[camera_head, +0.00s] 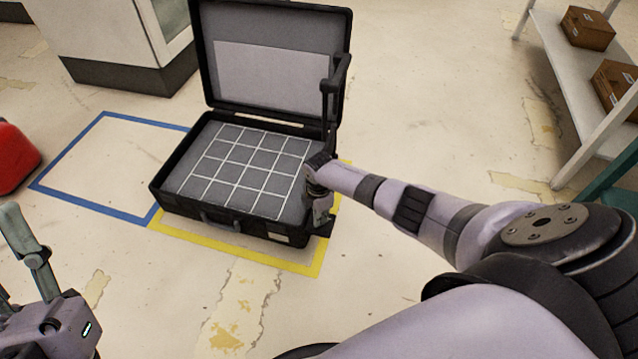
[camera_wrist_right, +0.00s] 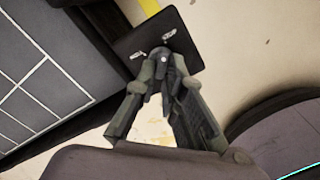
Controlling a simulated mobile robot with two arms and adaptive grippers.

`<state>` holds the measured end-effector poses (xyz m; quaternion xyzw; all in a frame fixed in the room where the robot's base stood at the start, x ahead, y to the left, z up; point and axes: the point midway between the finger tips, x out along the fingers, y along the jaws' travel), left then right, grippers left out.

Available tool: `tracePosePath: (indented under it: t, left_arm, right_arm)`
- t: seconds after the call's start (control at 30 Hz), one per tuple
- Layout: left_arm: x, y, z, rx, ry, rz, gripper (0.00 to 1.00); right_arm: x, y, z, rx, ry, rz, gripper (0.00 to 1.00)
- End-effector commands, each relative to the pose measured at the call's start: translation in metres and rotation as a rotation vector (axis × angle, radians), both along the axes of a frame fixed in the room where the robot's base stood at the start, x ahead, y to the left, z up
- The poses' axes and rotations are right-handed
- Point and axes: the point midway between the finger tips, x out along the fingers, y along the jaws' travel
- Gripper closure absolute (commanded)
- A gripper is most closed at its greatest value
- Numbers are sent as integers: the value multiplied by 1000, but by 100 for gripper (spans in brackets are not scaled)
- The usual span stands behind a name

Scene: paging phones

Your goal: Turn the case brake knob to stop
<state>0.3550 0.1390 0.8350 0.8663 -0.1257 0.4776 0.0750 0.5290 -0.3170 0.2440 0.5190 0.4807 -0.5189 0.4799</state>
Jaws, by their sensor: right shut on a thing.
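The open black case (camera_head: 232,222) lies on the floor, its lid raised at the back and its grey gridded interior facing up. A dark plate (camera_head: 328,228) sticks out at its right front corner. In the right wrist view this plate (camera_wrist_right: 195,52) bears two small white labels. My right gripper (camera_head: 322,208) points down over the plate. In the right wrist view its fingers (camera_wrist_right: 163,62) are shut on a small dark knob (camera_wrist_right: 163,54), mostly hidden between them. My left gripper (camera_head: 14,252) is at the lower left, away from the case, with its fingers apart and partly cut off.
Yellow tape (camera_head: 240,250) borders the case and a blue taped square (camera_head: 100,208) lies empty beside it. A red object (camera_head: 14,158) is at the left edge. A shelf (camera_head: 565,75) with brown boxes (camera_head: 588,28) stands at the right. A white cabinet (camera_head: 105,30) is behind.

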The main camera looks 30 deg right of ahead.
Motion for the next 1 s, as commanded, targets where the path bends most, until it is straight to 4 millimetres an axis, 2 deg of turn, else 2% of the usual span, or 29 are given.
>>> tracePosePath:
  t: [0.5, 0.53, 0.8, 1.0]
  left_arm:
    - [3, -1, -2, 7, 21, 1, 60]
    - [3, -1, -2, 7, 21, 1, 60]
    - [3, -1, -2, 7, 20, 1, 60]
    - [3, -1, -2, 7, 20, 1, 60]
  right_arm:
    - [1, -2, 1, -4, -3, -19, 100]
    - [1, -2, 1, -4, -3, -19, 88]
    - [1, -1, 0, -2, -1, -17, 70]
    - [0, -1, 0, -1, -1, -17, 70]
